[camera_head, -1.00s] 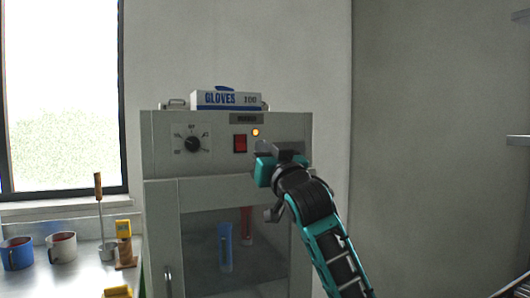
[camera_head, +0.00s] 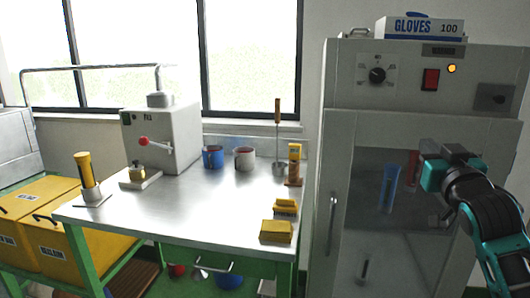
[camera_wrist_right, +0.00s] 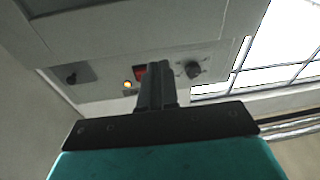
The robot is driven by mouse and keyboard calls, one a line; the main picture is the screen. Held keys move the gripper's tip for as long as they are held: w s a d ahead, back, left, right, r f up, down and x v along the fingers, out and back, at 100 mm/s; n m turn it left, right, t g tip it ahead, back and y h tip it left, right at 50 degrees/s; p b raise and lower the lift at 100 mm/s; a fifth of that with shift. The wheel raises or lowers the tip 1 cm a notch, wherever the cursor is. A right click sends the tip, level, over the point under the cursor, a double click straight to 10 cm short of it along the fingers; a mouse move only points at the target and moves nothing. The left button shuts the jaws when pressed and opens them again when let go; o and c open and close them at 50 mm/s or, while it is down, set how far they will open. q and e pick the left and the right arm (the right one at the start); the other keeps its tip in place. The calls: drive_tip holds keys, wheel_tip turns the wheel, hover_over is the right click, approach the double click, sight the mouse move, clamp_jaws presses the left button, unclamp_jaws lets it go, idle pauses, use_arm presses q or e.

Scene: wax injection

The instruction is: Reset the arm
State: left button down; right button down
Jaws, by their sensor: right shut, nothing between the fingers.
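My right arm, teal and black, comes in at the lower right of the head view. Its gripper (camera_head: 447,158) is in front of the glass door of the grey cabinet (camera_head: 345,90), below the control panel. In the right wrist view the gripper (camera_wrist_right: 157,72) has its fingers together with nothing between them. The panel has a dial (camera_head: 377,75), a red switch (camera_head: 430,79) and a lit amber lamp (camera_head: 451,69). The gripper appears apart from the panel. My left gripper is not in view.
Yellow bins (camera_head: 40,225) stand at far left. A glove box (camera_head: 420,27) sits on the cabinet.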

drive_tip(key=s+a+f+n+g+y+p, duration=0.1)
drive_tip(key=s+a+f, duration=0.15)
drive_tip(key=f, duration=0.55)
drive_tip(key=s+a+f+n+g+y, duration=0.1)
drive_tip(key=s+a+f+g, duration=0.15)
drive_tip(key=f, duration=0.65)
drive_tip(key=s+a+f+g+y+p, duration=0.1)
drive_tip(key=s+a+f, duration=0.15)
drive_tip(key=f, duration=0.55)
drive_tip(key=s+a+f+g, duration=0.1)
drive_tip(key=s+a+f, duration=0.2)
drive_tip(key=s+f, duration=0.2)
drive_tip(key=s+a+f+g+y, duration=0.1)
drive_tip(key=s+a+f+g, duration=0.1)
drive_tip(key=s+f, duration=0.4)
drive_tip(key=s+a+f+n+g, duration=0.1)
drive_tip(key=s+a+f, duration=0.3)
drive_tip(key=s, duration=0.4)
drive_tip(key=shift+f+y+p, duration=0.4)
drive_tip(key=shift+f+p, duration=0.05)
drive_tip(key=shift+f, duration=0.25)
drive_tip(key=shift+s, duration=0.1)
